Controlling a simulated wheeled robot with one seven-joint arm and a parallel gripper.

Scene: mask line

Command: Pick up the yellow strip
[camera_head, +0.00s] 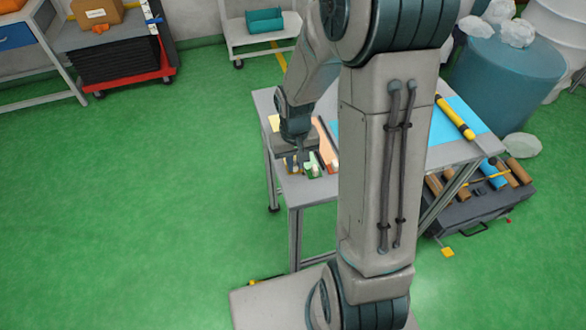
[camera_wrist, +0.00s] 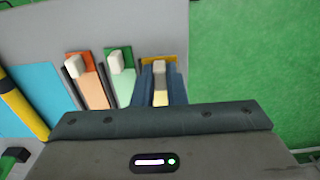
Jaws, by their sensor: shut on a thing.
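In the wrist view the yellow strip (camera_wrist: 161,99) lies at the right of a row of strips on the grey table (camera_wrist: 215,60). It has a mustard far end and a pale block on it. My gripper (camera_wrist: 160,75) has its two blue fingers on either side of the strip and its block, shut on it. I cannot tell whether the strip is lifted off the table. In the head view my gripper (camera_head: 300,158) points down at the table's left front part, and largely hides the yellow strip.
A green strip (camera_wrist: 121,82) and an orange strip (camera_wrist: 89,85) lie just left of my fingers, with pale blocks on them. A blue sheet (camera_wrist: 42,85) and a yellow-black tube (camera_wrist: 20,108) lie further left. Green floor right of the table is clear.

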